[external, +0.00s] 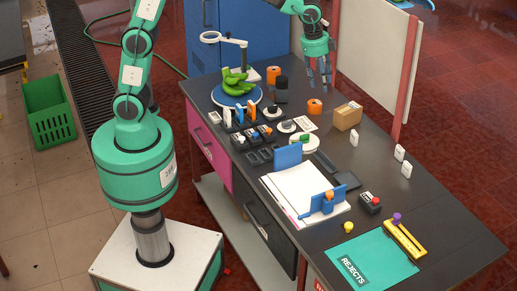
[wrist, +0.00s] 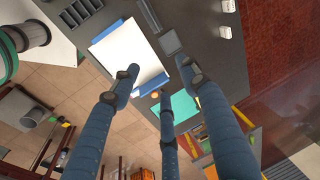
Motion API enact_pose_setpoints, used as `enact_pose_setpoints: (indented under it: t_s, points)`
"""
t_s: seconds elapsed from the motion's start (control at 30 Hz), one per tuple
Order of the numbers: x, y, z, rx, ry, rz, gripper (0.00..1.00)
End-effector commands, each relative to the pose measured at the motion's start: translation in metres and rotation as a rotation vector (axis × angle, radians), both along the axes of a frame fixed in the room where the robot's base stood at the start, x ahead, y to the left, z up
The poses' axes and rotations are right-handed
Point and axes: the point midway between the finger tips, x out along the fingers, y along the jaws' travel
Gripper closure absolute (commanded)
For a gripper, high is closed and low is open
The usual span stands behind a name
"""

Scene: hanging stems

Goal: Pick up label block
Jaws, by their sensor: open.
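My gripper (external: 319,82) hangs over the back part of the dark table in the external view, fingers pointing down, open and empty. In the wrist view its three fingers (wrist: 161,78) are spread apart with nothing between them. Small white blocks stand on the table's right side: one (external: 354,138) near the cardboard box, and two others (external: 399,153) (external: 406,169) farther forward. Two white blocks (wrist: 228,6) (wrist: 224,32) show at the top right of the wrist view. I cannot tell for certain which is the label block. My gripper is well apart from them.
A red post (external: 405,78) rises at the table's right edge.

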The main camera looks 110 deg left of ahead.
Motion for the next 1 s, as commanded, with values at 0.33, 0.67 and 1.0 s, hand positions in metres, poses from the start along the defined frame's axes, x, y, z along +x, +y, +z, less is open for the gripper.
enact_pose_setpoints:
  t_s: [0.33,0.67,1.0]
  points:
    - [0.054,0.067,-0.054,0.008,0.064,-0.102,0.55]
    - [0.090,0.131,-0.118,0.005,0.119,-0.203,0.55]
    - [0.111,0.195,-0.197,-0.009,0.170,-0.309,0.55]
